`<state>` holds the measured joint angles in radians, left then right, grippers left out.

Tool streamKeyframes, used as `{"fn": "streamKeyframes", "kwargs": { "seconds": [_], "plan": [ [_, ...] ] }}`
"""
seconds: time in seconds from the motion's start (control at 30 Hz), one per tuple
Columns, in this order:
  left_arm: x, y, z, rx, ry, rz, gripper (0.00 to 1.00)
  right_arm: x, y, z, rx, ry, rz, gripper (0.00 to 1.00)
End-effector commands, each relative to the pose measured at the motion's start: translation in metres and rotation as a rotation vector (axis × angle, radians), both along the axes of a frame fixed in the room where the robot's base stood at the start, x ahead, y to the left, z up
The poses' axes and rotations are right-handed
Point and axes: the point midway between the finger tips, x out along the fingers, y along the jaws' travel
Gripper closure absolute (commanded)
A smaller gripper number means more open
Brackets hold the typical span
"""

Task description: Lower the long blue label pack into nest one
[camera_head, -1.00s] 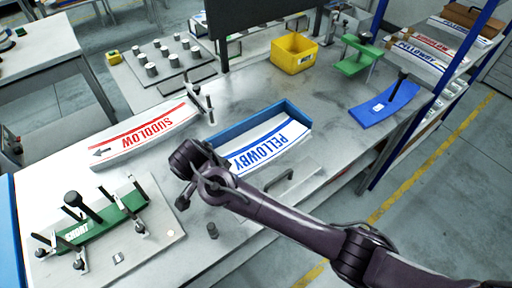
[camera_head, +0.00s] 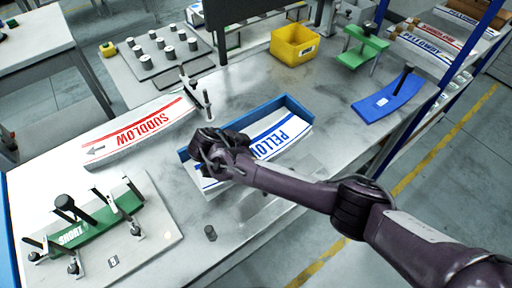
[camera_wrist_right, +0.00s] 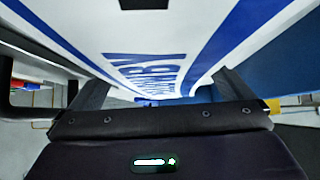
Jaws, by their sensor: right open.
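The long blue label pack (camera_head: 284,140) is white with blue stripes and blue lettering. It lies in a blue-walled tray (camera_head: 291,104) at the table's middle, its near left end jutting toward my right gripper (camera_head: 207,152). The gripper is open at that left end and covers part of the lettering. In the right wrist view the pack (camera_wrist_right: 150,45) fills the upper middle, beyond and between the two open fingers (camera_wrist_right: 160,90); contact is not clear. My left gripper is out of view. No marking shows which place is nest one.
A green SHORT fixture (camera_head: 95,225) with black clamps stands front left. A yellow bin (camera_head: 295,44) and blue plate (camera_head: 392,101) lie behind.

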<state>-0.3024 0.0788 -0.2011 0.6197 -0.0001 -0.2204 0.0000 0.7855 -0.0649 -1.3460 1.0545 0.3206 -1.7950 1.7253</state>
Motion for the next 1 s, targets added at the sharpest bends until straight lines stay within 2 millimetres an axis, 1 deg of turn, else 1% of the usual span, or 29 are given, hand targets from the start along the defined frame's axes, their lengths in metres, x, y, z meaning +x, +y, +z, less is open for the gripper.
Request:
{"fn": "streamKeyframes", "kwargs": {
  "seconds": [0.1,0.27,0.6,0.7,1.0],
  "plan": [
    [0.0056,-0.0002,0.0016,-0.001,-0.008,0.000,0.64,0.0013,-0.0020,-0.0034,0.001,0.001,0.001,0.00],
    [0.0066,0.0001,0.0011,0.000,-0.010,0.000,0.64,0.0012,-0.0018,-0.0035,0.001,0.001,0.001,0.00],
    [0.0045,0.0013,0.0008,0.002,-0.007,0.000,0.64,0.0011,-0.0015,-0.0030,0.002,0.001,0.001,0.44],
    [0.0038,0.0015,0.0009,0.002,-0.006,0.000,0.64,0.0016,-0.0009,-0.0016,0.003,-0.001,0.001,0.55],
    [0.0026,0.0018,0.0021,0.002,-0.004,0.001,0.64,0.0031,-0.0019,0.0005,0.003,-0.001,0.001,0.55]
  ]
}}
